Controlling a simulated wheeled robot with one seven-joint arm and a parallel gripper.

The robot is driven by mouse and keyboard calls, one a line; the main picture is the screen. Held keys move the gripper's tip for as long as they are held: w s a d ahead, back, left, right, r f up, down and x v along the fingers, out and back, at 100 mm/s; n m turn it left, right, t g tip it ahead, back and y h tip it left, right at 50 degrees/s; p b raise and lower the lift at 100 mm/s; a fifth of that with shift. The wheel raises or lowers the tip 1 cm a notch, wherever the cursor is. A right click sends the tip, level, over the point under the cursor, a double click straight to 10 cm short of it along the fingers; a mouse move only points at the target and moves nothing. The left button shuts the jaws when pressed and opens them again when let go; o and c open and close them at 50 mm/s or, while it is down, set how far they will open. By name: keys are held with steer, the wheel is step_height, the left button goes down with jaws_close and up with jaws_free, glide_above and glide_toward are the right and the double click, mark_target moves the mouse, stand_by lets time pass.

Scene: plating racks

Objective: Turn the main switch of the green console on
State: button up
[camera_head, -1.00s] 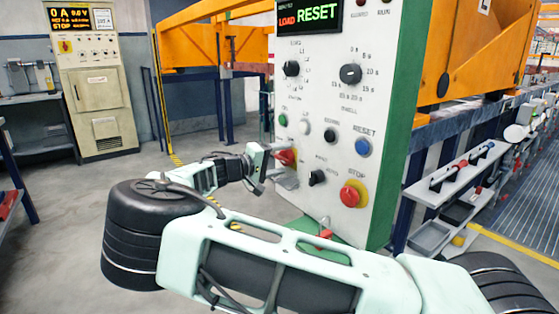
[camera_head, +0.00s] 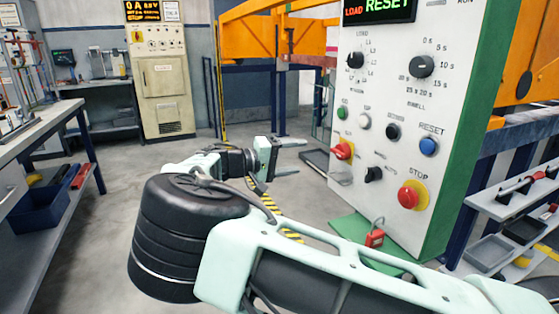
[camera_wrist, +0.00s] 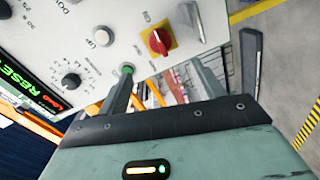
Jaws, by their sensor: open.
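The green console (camera_head: 405,207) has a white front panel and green sides, and stands at the right in the head view. Its main switch is a red rotary knob (camera_head: 343,151) on a yellow plate at the panel's lower left edge. The red knob also shows in the wrist view (camera_wrist: 159,41), at the upper middle. I cannot tell its exact setting. My gripper (camera_head: 292,158) is open and empty, to the left of the knob with a visible gap.
A green button (camera_head: 342,112), dark dials, a blue reset button (camera_head: 428,146) and a red stop button (camera_head: 408,197) share the panel. A red padlock (camera_head: 375,238) hangs near its base. A workbench (camera_head: 40,125) stands left. Floor between is clear.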

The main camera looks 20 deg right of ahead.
steer(key=shift+s+a+r, duration=0.1)
steer(key=shift+a+r, duration=0.05)
steer(key=shift+a, duration=1.8)
